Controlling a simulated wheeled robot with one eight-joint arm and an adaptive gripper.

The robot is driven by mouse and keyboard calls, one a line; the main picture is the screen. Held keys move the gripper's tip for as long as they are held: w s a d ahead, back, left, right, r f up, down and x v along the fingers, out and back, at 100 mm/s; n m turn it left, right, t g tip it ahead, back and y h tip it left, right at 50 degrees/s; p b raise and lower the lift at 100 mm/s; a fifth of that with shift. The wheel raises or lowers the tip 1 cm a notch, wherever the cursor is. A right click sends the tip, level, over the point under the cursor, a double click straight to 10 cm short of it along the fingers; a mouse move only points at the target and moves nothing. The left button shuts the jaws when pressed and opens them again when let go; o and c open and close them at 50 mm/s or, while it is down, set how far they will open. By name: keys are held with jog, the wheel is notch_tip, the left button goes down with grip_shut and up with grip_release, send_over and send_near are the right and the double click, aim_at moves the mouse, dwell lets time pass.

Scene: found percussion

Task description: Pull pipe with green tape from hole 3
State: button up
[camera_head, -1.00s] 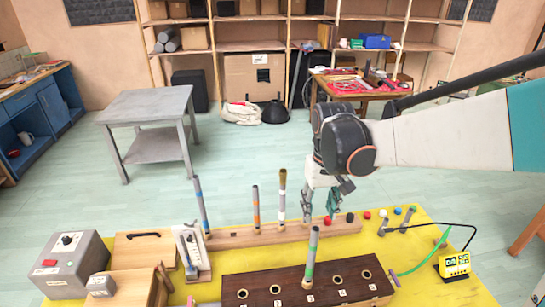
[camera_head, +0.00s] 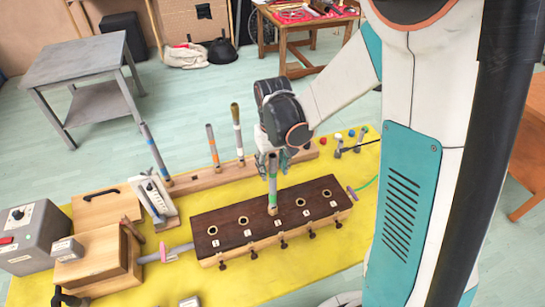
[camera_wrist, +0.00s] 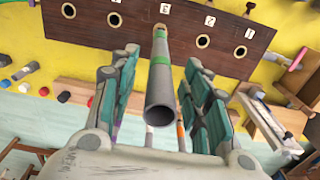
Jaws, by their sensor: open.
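The grey pipe with a green tape band (camera_head: 272,186) stands upright in the middle hole of the dark wooden block (camera_head: 225,240). My gripper (camera_head: 274,158) is at the pipe's upper end. In the wrist view its open fingers (camera_wrist: 160,65) lie on either side of the pipe, with visible gaps. Whether either finger touches it is hard to tell.
Behind the block, a long wooden rail (camera_head: 195,180) holds three upright pipes, blue-banded (camera_head: 153,150), orange-banded (camera_head: 212,146) and brown-topped (camera_head: 237,130). A grey box (camera_head: 30,235) and wooden boxes (camera_head: 105,207) stand left on the yellow mat (camera_head: 250,280).

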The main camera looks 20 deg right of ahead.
aim_at(273, 155)
jog(key=shift+f, duration=0.45)
grip_shut()
jog(key=shift+r+p, duration=1)
jog(key=shift+r, duration=0.6)
jog(key=shift+r+p, duration=0.8)
jog(key=shift+r, duration=0.6)
